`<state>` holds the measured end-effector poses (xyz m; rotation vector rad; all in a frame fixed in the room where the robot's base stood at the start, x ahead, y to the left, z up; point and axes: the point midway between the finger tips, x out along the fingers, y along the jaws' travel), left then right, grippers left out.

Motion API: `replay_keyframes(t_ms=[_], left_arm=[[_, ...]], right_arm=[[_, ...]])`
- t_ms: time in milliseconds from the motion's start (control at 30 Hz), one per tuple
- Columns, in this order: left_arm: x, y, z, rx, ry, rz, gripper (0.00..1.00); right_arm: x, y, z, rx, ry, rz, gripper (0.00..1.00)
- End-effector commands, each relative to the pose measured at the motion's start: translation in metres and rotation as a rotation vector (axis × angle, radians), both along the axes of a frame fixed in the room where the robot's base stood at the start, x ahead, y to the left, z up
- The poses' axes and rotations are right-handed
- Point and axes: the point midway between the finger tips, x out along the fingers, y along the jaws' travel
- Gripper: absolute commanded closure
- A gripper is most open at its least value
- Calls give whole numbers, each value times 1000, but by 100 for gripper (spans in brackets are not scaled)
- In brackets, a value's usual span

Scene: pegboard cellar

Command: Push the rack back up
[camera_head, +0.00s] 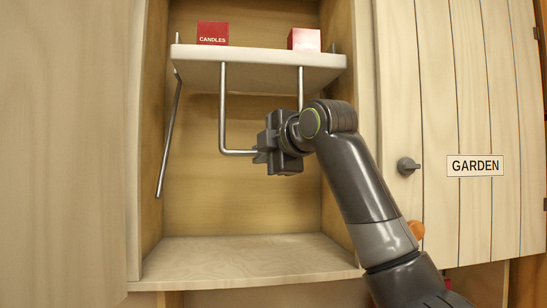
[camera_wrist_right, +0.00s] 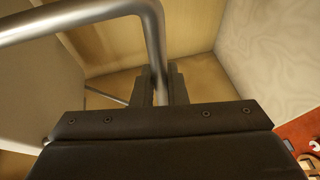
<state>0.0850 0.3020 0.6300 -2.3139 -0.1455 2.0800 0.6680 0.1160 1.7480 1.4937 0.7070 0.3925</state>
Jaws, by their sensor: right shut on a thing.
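The rack (camera_head: 258,60) is a pale shelf in the upper part of an open cabinet. Its U-shaped metal handle (camera_head: 222,112) hangs below the shelf, and a metal side arm (camera_head: 168,138) slants down at the left. My right gripper (camera_head: 259,156) is shut on the handle's lower bar. The right wrist view shows the bar (camera_wrist_right: 155,42) running between its two fingers (camera_wrist_right: 160,88). My arm hides the lower right part of the handle. My left gripper is not in view.
A red box marked CANDLES (camera_head: 212,33) and another red box (camera_head: 304,39) stand on the rack. The cabinet's bottom board (camera_head: 245,260) is bare. A closed door marked GARDEN (camera_head: 475,166), with a dark knob (camera_head: 407,166), is at the right.

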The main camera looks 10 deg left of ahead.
Motion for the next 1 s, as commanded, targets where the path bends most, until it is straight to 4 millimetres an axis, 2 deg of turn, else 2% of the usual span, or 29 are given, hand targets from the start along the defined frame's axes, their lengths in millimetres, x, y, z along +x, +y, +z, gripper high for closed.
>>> replay_keyframes(t_ms=[33,233,667,700,833,1000], left_arm=[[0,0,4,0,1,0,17],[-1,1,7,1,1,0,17],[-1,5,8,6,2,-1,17],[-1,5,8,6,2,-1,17],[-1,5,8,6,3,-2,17],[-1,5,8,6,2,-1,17]], right_arm=[[1,3,6,-1,-2,0,100],[6,10,11,1,-2,1,100],[6,11,16,5,-13,-1,100],[6,11,17,5,-13,-1,84],[6,11,16,4,-10,0,67],[6,11,13,2,-5,0,66]])
